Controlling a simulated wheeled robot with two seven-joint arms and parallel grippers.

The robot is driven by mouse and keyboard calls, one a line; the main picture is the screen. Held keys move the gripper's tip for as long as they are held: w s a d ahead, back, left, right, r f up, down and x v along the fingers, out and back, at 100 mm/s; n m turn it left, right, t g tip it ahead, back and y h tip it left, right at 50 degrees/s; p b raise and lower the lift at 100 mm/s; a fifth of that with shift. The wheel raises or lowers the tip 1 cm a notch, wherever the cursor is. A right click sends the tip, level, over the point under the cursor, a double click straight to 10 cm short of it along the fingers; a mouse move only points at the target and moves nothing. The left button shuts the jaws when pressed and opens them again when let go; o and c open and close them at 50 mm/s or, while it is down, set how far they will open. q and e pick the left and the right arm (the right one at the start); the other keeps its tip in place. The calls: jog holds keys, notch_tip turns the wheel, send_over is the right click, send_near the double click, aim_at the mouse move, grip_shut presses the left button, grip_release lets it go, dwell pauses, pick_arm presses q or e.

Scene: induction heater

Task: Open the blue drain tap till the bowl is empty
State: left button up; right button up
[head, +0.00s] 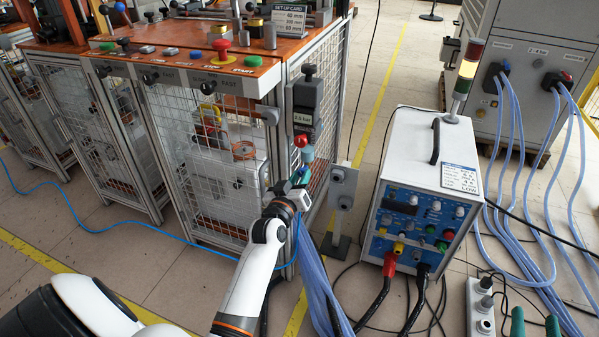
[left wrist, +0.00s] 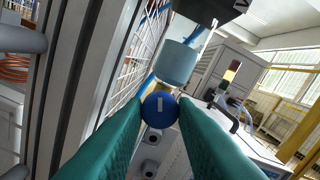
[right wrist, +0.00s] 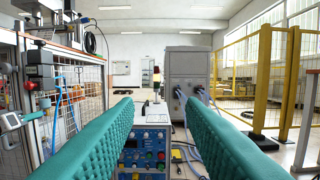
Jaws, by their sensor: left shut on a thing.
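The blue drain tap (left wrist: 159,107) shows end-on in the left wrist view, round with a pale slot mark on its face. It sits below a pale blue bowl (left wrist: 180,63), whose contents I cannot make out. My left gripper (head: 299,180) has its teal fingers on both sides of the tap, shut on it. In the head view the bowl (head: 307,153) is small, below a red knob (head: 300,141), and my gripper largely hides the tap. My right gripper (head: 535,323) is open and empty at the bottom right; its spread fingers also show in the right wrist view (right wrist: 161,106).
A caged bench (head: 200,75) with a grey post stands beside the left gripper. The white induction heater (head: 410,190) with cables stands to its right. Blue hoses (head: 510,130) hang from a grey cabinet at the right. A power strip (head: 480,305) lies near the right gripper.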

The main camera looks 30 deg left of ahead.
pick_arm(q)
jog(key=shift+r+n+p, duration=0.15)
jog(key=shift+n+p, duration=0.75)
jog(key=shift+n, duration=0.2)
jog(key=shift+n+p, duration=0.5)
jog(key=shift+n, duration=0.2)
jog(key=n+p, duration=0.2)
jog(key=n, duration=0.4)
jog(key=shift+n, duration=1.7)
pick_arm(e)
jog(key=s+d+f+g+h, duration=0.2)
jog(key=s+d+f+g, duration=0.1)
jog(key=s+f+g, duration=0.4)
jog(key=s+d+f+g+h, duration=0.2)
jog(key=s+d+f+g, duration=0.1)
jog(key=s+f+g, duration=0.4)
jog(key=shift+s+d+f+m+g+h, duration=0.2)
jog(key=shift+s+f+m+g+h, duration=0.15)
jog(key=shift+f+g, duration=0.3)
jog(key=shift+s, duration=0.1)
pick_arm(q)
jog(key=o, duration=1)
